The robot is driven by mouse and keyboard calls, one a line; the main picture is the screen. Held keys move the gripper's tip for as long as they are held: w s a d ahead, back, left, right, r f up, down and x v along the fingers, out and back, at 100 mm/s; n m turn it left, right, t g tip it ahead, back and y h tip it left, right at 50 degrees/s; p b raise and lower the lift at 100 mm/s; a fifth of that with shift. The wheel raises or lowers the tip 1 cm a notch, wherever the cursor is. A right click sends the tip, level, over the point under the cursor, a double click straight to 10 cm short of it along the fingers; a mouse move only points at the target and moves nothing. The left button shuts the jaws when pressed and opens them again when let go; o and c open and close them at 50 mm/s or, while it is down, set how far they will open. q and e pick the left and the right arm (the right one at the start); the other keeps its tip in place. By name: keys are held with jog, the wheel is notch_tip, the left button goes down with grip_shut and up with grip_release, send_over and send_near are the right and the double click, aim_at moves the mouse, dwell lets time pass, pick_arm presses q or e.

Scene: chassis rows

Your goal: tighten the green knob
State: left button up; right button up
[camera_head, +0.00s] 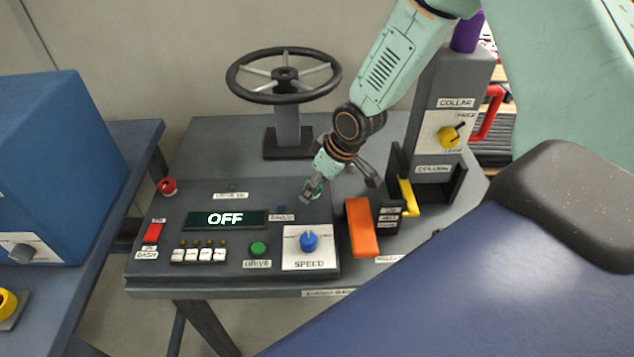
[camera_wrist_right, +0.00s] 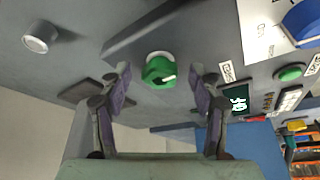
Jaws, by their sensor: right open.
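The green knob (camera_wrist_right: 159,70) sits on the dark top of the console, with a light mark on its face. In the right wrist view it lies between the two fingers of my right gripper (camera_wrist_right: 161,72), with a gap on each side. In the head view my right gripper (camera_head: 312,190) comes down from the upper right over the console's back right part and hides most of the knob. The fingers are open and hold nothing. My left gripper is in neither view.
The console has an OFF display (camera_head: 226,219), a blue speed knob (camera_head: 309,240), a green drive button (camera_head: 258,249) and a red switch (camera_head: 153,232). A steering wheel (camera_head: 284,73) stands behind. An orange lever (camera_head: 361,228) and the collar column (camera_head: 452,92) stand at the right.

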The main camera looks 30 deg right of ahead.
notch_tip(320, 180, up, 10)
dwell(0.8)
dwell(0.5)
